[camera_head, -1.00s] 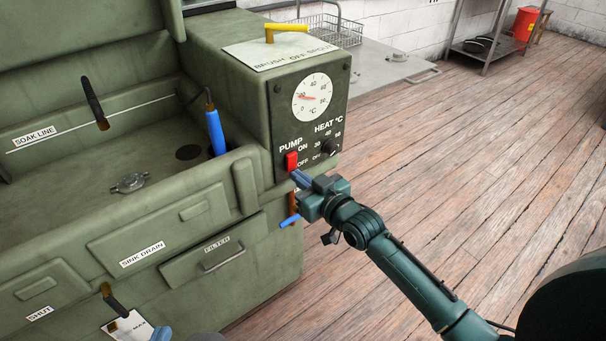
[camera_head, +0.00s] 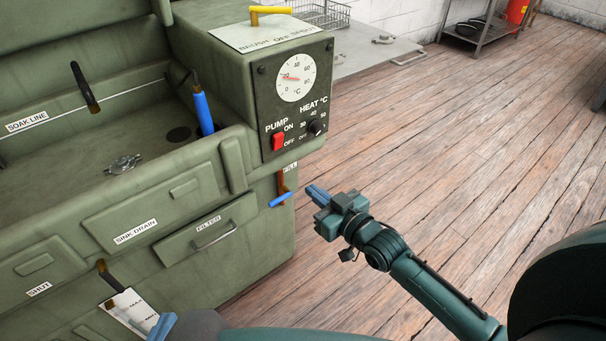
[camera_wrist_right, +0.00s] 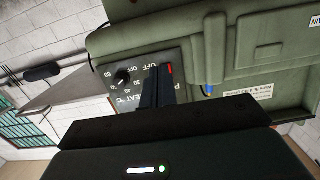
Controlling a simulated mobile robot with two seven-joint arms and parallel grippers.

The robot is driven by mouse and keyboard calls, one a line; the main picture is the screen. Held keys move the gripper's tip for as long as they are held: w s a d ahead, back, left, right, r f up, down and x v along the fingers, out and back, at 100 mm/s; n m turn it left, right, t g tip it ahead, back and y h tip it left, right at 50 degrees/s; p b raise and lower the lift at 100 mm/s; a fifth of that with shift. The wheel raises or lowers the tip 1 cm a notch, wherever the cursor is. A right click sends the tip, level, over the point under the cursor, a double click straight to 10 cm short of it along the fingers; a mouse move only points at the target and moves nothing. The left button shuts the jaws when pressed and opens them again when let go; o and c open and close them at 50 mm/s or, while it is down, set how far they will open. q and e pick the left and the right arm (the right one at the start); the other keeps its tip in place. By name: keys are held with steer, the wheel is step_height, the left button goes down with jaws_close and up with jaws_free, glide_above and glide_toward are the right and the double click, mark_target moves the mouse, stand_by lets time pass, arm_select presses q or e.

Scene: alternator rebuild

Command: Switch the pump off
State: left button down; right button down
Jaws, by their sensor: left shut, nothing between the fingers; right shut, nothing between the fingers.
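The red pump switch (camera_head: 278,142) sits on the dark control panel (camera_head: 262,100) of the green washer, between the ON and OFF labels. Which way its rocker is tipped I cannot tell. My right gripper (camera_head: 317,194) is shut and empty, below and to the right of the switch and apart from it. In the right wrist view its fingers (camera_wrist_right: 157,86) partly cover the panel, and a red sliver of the switch (camera_wrist_right: 169,69) shows beside them. My left gripper (camera_head: 163,326) is shut and empty at the bottom edge, near a white tag.
A heat knob (camera_head: 317,127) and a dial (camera_head: 296,78) share the panel. A blue-tipped lever (camera_head: 281,199) sticks out below the switch. A yellow handle (camera_head: 270,11) stands on top of the washer.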

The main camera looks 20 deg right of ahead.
arm_select(q)
steer(key=shift+w+r, duration=0.1)
arm_select(e)
steer(key=s, duration=0.1)
steer(key=s+d, duration=0.1)
steer(key=shift+s+f, duration=0.3)
steer(key=shift+s, duration=0.05)
